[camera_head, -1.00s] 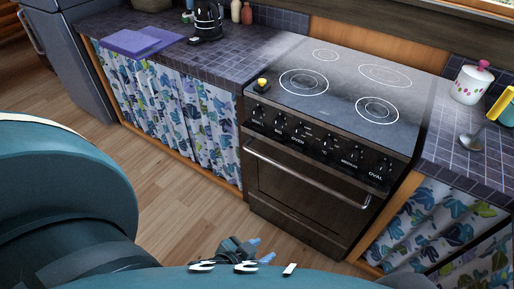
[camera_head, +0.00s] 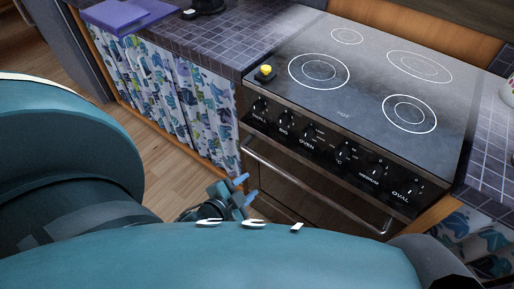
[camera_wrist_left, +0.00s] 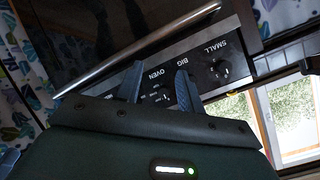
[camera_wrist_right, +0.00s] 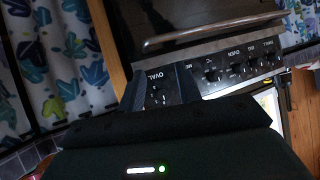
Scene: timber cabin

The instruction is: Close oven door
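The oven (camera_head: 330,130) is dark, with a black glass-like cooktop and a row of knobs. Its dark door (camera_head: 285,192) stands about upright under the knob panel, looking shut or nearly so; I cannot tell whether a small gap remains. The door's silver handle (camera_head: 310,190) also shows in both wrist views (camera_wrist_left: 140,48) (camera_wrist_right: 215,30). My left gripper (camera_head: 244,190) has blue fingertips apart, empty, in front of the door's left part. It shows open in the left wrist view (camera_wrist_left: 157,82). My right gripper (camera_wrist_right: 160,88) is open and empty, facing the knob marked OVAL; the head view does not show it.
Patterned curtains (camera_head: 180,95) hang below. A yellow-topped object (camera_head: 265,72) sits at the cooktop's front left corner. Some wooden floor (camera_head: 165,170) is free at left.

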